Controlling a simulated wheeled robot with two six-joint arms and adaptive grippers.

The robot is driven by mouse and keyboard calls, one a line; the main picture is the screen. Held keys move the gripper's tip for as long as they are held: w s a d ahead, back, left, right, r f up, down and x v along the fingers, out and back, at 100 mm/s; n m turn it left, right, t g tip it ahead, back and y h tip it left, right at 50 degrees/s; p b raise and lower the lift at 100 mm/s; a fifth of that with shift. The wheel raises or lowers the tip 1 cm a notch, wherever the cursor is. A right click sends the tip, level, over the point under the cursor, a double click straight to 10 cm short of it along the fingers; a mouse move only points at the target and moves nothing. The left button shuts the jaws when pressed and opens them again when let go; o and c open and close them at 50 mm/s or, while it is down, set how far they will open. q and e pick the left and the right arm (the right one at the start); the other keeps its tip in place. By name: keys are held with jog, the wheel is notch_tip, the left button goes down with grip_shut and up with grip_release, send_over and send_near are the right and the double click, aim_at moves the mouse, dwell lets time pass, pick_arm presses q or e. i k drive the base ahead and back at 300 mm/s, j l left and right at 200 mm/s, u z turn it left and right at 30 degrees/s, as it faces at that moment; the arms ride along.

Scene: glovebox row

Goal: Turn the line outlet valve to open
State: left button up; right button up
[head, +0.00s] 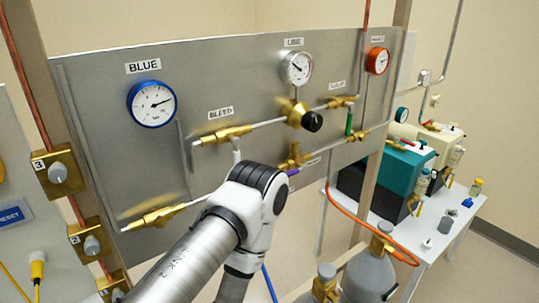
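A grey metal panel (110,110) carries brass valves and pipes. A small label (337,85), too small to read surely, sits above a brass valve (342,101) at the panel's upper right. A green handle (349,123) points straight down below that valve, across its pipe. I cannot tell for certain that this is the line outlet valve. A lower brass valve (294,156) has a purple handle (293,171), partly behind my arm. One of my arms rises from the bottom and bends in front of the panel. Neither gripper is in view.
The LINE gauge (296,67) sits above a black-knobbed regulator (311,121). The BLUE gauge (151,103) is at left and a red-rimmed gauge (377,61) at right. A wooden post (382,150), grey cylinders (370,275) and an orange hose (345,222) stand at right.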

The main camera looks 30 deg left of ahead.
aim_at(351, 106)
jog(key=i+l+u, duration=0.2)
jog(key=u, duration=0.2)
jog(key=i+l+u, duration=0.15)
jog(key=l+u, duration=0.2)
